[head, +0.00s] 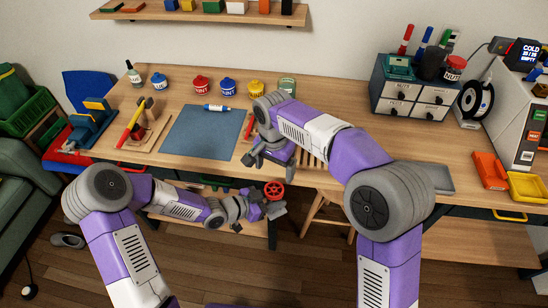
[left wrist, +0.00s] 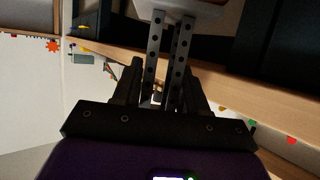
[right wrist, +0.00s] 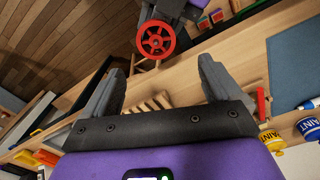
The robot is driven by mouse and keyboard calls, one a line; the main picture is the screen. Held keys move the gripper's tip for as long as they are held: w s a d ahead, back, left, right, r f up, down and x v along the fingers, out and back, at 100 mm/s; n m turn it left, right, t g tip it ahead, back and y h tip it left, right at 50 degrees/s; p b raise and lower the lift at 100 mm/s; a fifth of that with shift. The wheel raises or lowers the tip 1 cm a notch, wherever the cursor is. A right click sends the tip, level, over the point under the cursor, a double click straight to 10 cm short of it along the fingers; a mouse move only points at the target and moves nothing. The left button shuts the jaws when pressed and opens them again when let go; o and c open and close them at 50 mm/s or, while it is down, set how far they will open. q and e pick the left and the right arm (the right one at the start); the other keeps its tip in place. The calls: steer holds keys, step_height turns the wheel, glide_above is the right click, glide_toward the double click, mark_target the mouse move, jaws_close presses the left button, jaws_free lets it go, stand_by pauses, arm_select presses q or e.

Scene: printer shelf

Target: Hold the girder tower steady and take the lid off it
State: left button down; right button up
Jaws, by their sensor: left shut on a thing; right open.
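The girder tower (left wrist: 168,50) shows in the left wrist view as grey girders with rows of holes. My left gripper (left wrist: 160,92) is shut on it, with a finger on either side. A pale plate (left wrist: 178,6), which looks like the lid, sits across the girder ends. A red spoked wheel (head: 273,190) shows at the left gripper (head: 264,208) in the head view. It also shows in the right wrist view (right wrist: 156,39), beyond the fingertips. My right gripper (right wrist: 160,67) is open and empty, above and apart from the wheel. Much of the tower is hidden in the head view.
The wooden table (head: 330,110) has its front edge close to both grippers. A slatted wooden rack (head: 308,158) lies near the right gripper. A blue mat (head: 205,132), paint pots and a drawer unit (head: 412,85) stand farther back. A stool (head: 325,208) is below the edge.

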mark_target(274, 186)
step_height(274, 186, down, 7)
stand_by(0.3)
steer(key=shift+c, duration=0.4)
steer(key=c, duration=1.2)
steer(key=shift+r, duration=0.15)
steer(key=shift+r, duration=1)
